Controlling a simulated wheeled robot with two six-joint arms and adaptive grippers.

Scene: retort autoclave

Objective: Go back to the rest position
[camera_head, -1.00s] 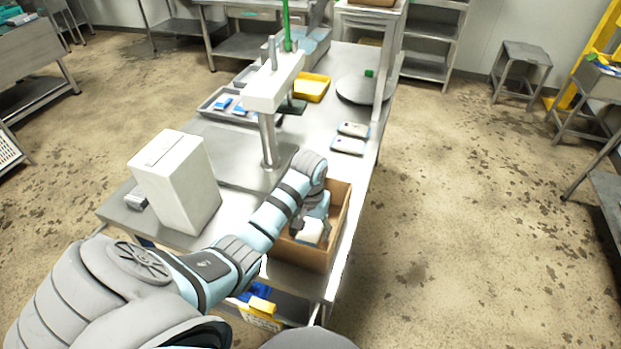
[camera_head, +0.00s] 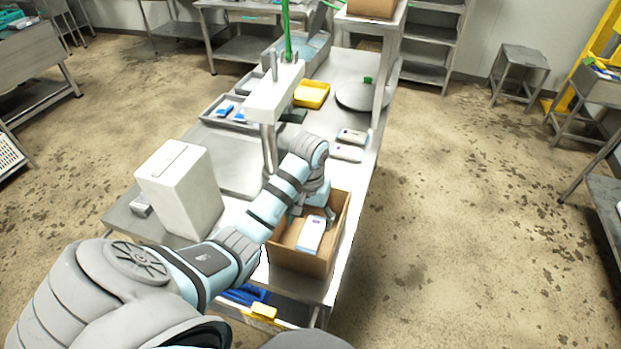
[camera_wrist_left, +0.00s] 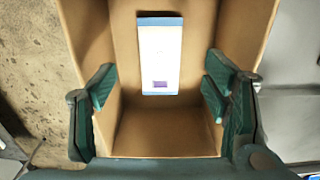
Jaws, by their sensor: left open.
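My left gripper (camera_head: 311,208) is over the open cardboard box (camera_head: 296,262) on the steel table (camera_head: 233,222). Its fingers are spread wide and empty in the left wrist view (camera_wrist_left: 160,95). A white pouch with blue ends (camera_head: 312,236) is in the box, apart from the fingers; it also shows in the left wrist view (camera_wrist_left: 160,55), between and beyond them. My right gripper is not in view.
A white box-shaped unit (camera_head: 180,190) and a post with a pale head (camera_head: 272,95) stand close to my left arm. Two pouches (camera_head: 349,144) lie beyond the cardboard box. A yellow tray (camera_head: 311,94) and a grey tray (camera_head: 225,108) are farther back. Open floor lies right.

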